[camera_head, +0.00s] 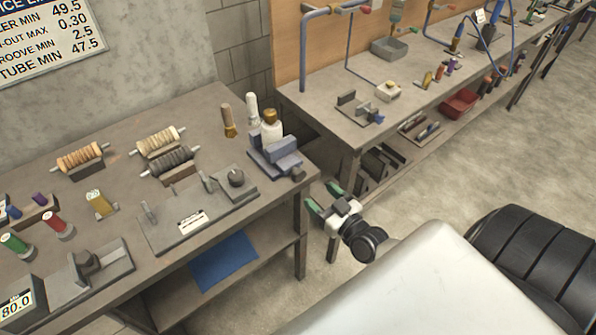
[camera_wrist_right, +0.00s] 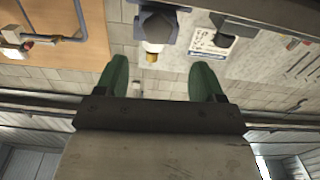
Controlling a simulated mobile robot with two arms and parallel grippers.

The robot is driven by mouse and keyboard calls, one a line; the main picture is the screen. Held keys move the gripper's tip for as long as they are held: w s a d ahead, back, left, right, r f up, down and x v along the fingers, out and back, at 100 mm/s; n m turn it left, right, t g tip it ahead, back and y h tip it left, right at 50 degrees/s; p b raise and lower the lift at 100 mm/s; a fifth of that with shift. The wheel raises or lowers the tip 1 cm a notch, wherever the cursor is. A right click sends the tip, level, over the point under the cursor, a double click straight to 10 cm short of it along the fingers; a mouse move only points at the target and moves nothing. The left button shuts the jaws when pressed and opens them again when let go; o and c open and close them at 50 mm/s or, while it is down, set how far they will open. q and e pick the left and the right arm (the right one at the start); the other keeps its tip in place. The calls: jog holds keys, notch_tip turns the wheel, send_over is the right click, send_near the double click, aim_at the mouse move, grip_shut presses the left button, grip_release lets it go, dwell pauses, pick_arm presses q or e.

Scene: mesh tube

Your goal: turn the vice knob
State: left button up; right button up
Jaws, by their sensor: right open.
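The blue-grey vice (camera_head: 275,152) stands at the right end of the near bench. A small dark knob (camera_head: 298,174) shows low on its side facing my gripper. My right gripper (camera_head: 324,197), with green fingertips, is open and empty. It is just off the bench's right end, to the right of the vice and apart from it. My left gripper is not in view.
Spools (camera_head: 80,158) and other parts occupy the bench. A second bench (camera_head: 440,90) stands beyond a floor gap.

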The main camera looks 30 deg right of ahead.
aim_at(301, 177)
jog(key=w, duration=0.9)
jog(key=shift+w+a+f+p, duration=0.2)
jog(key=shift+w+p, duration=0.1)
jog(key=shift+w, duration=0.1)
jog(key=c, duration=0.9)
jog(key=shift+c, duration=0.2)
